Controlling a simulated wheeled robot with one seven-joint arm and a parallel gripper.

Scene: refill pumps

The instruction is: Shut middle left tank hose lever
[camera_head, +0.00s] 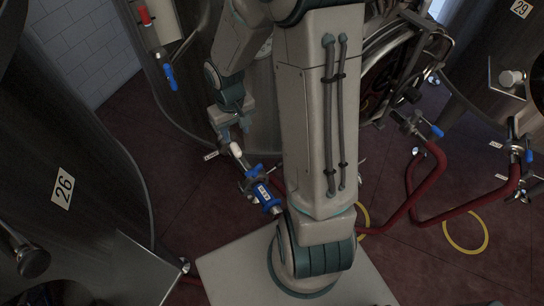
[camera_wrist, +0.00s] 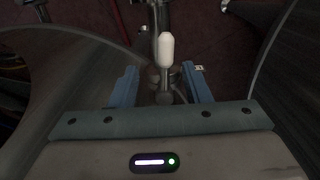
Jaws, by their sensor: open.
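A lever with a white grip (camera_head: 236,150) sits on the valve by the tank in the middle left of the head view. A blue hose fitting (camera_head: 262,190) is just below it. My gripper (camera_head: 230,126) is just above the white grip, pointing down. In the wrist view the blue fingers (camera_wrist: 161,74) are apart and hold nothing. The white grip (camera_wrist: 166,50) lies around and just past the fingertips, roughly centred between them. A metal part shows behind it, between the fingers. I cannot tell how deep the grip lies between the fingers.
A tank marked 26 (camera_head: 62,188) stands at the left and a tank marked 29 (camera_head: 521,9) at the top right. Red hoses (camera_head: 433,190) and a yellow ring (camera_head: 466,231) lie on the dark red floor at the right. Curved tank walls flank my gripper in the wrist view.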

